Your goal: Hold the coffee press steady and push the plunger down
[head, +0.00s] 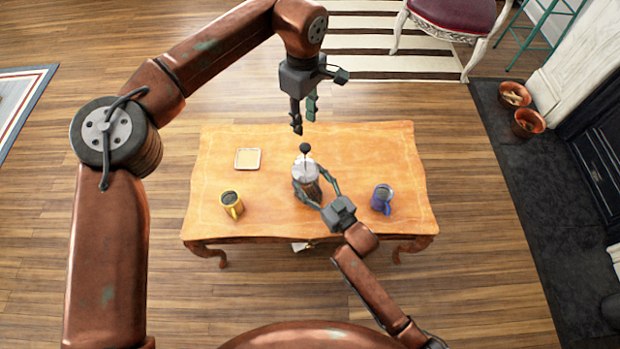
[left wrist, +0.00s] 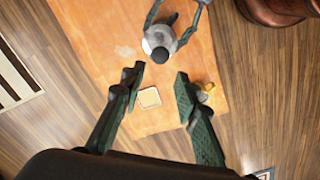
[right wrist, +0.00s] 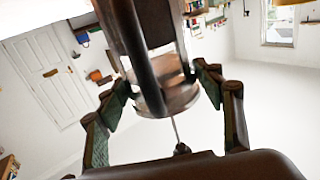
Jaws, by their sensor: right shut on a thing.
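The coffee press (head: 306,171) stands upright on the wooden table (head: 365,150), with a pale metal lid and a dark body. Its black plunger knob (head: 305,148) stands up above the lid on a thin rod, which shows in the right wrist view (right wrist: 182,149). My right gripper (head: 311,180) is shut around the press body, one finger on each side. My left gripper (head: 304,116) is open and empty, fingers pointing down, above and beyond the press in the head view. In the left wrist view the knob (left wrist: 160,54) lies outside the space between the fingers.
A yellow mug (head: 231,204) stands to the left of the press and a blue-purple mug (head: 382,199) to the right. A square coaster or small tray (head: 248,158) lies at the table's back left. The tabletop around the press is otherwise clear.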

